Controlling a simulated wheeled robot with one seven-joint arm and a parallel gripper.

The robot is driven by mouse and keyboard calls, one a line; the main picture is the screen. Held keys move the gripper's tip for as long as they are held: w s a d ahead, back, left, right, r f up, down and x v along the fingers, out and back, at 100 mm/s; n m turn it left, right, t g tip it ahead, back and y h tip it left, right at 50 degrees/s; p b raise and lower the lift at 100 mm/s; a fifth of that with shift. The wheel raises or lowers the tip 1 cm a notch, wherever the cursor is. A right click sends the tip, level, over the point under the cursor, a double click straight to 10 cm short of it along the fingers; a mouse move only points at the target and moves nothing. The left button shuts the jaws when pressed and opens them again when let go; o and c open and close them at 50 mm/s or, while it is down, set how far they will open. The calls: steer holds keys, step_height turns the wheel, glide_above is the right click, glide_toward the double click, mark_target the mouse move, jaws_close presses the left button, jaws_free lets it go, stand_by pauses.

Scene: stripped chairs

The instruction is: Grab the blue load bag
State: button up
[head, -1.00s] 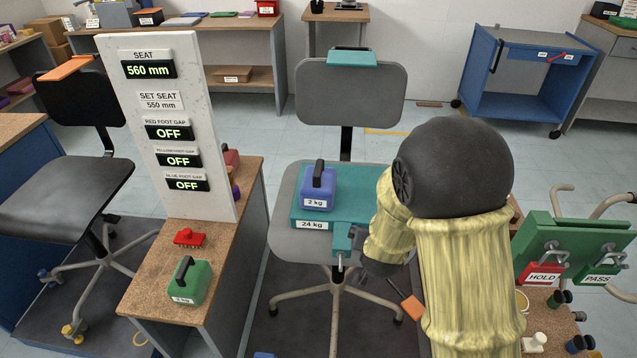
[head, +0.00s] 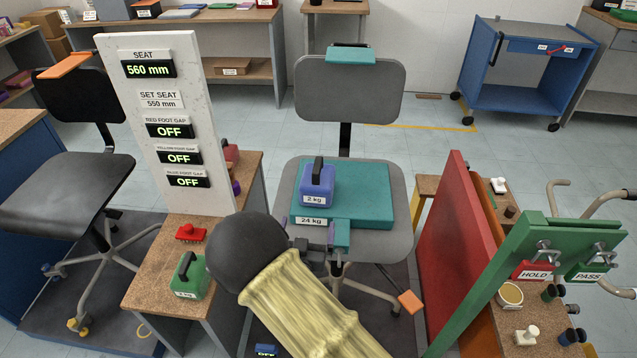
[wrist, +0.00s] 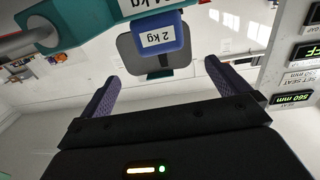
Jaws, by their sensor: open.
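The blue load bag (head: 317,184), marked 2 kg with a black handle on top, stands upright on the teal 24 kg block (head: 365,205) on the grey chair seat (head: 397,205). In the wrist view the blue bag (wrist: 160,35) appears upside down, ahead of and between my finger tips but beyond them. My gripper (wrist: 160,77) is open and empty. In the head view my gripper (head: 314,247) is at the seat's front edge, below and in front of the bag, partly hidden by my arm.
A display board (head: 165,110) and a bench (head: 170,275) with a green 2 kg bag (head: 190,275) and a red item (head: 190,233) stand to the left. A red panel (head: 460,240) and green rail (head: 520,265) stand to the right.

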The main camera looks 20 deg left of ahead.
mark_target(314, 195)
steer(key=w, duration=0.3)
steer(key=w+a, duration=0.1)
steer(key=w, duration=0.3)
steer(key=w+a, duration=0.1)
steer(key=w, duration=0.3)
steer(key=shift+w+a, duration=0.1)
steer(key=shift+w, duration=0.1)
steer(key=shift+w+a+f, duration=0.1)
steer(key=shift+w+a, duration=0.05)
steer(key=shift+w, duration=0.7)
steer(key=shift+w+a+f, duration=0.1)
steer(key=shift+w+a, duration=0.05)
steer(key=shift+w, duration=0.75)
steer(key=shift+w+a+f, duration=0.1)
steer(key=shift+w+a, duration=0.05)
steer(key=shift+w, duration=0.7)
steer(key=c, duration=1.6)
steer(key=shift+r, duration=0.45)
steer(key=shift+c, duration=1.4)
steer(key=shift+w+f, duration=0.1)
